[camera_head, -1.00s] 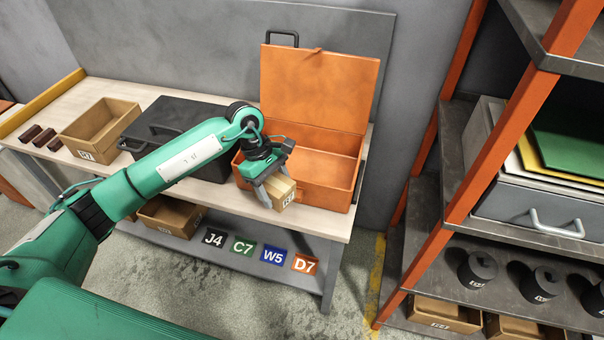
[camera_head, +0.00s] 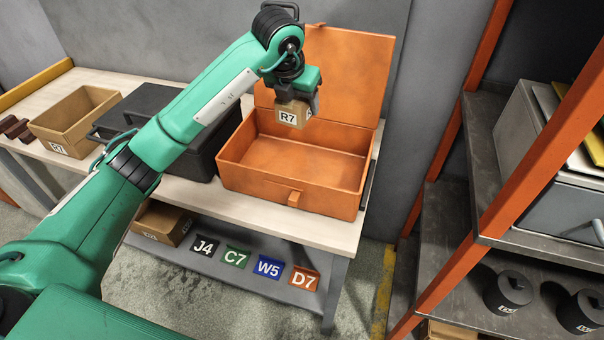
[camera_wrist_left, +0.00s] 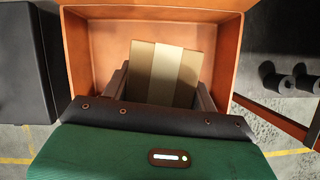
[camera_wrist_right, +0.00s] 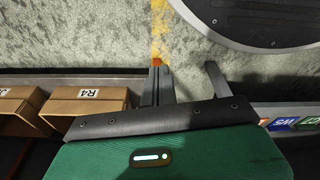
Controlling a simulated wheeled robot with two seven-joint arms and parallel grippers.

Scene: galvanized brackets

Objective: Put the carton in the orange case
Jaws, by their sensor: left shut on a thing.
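The carton (camera_head: 293,115) is a small brown box with a white R7 label. It is held in the air above the open orange case (camera_head: 262,187), near the raised lid. My left gripper (camera_head: 302,102) is shut on the carton. In the left wrist view the carton (camera_wrist_left: 152,72) sits between the fingers of the left gripper (camera_wrist_left: 162,88), with the orange case (camera_wrist_left: 76,45) around and below it. The case looks empty where I can see inside. My right gripper (camera_wrist_right: 188,80) is open and empty over the floor in the right wrist view; it is outside the head view.
A black case (camera_head: 165,110) stands close left of the orange case on the bench (camera_head: 325,228). An open cardboard box (camera_head: 70,130) stands farther left. A shelf rack with orange posts (camera_head: 455,150) rises at the right. Labelled cartons (camera_wrist_right: 85,98) show in the right wrist view.

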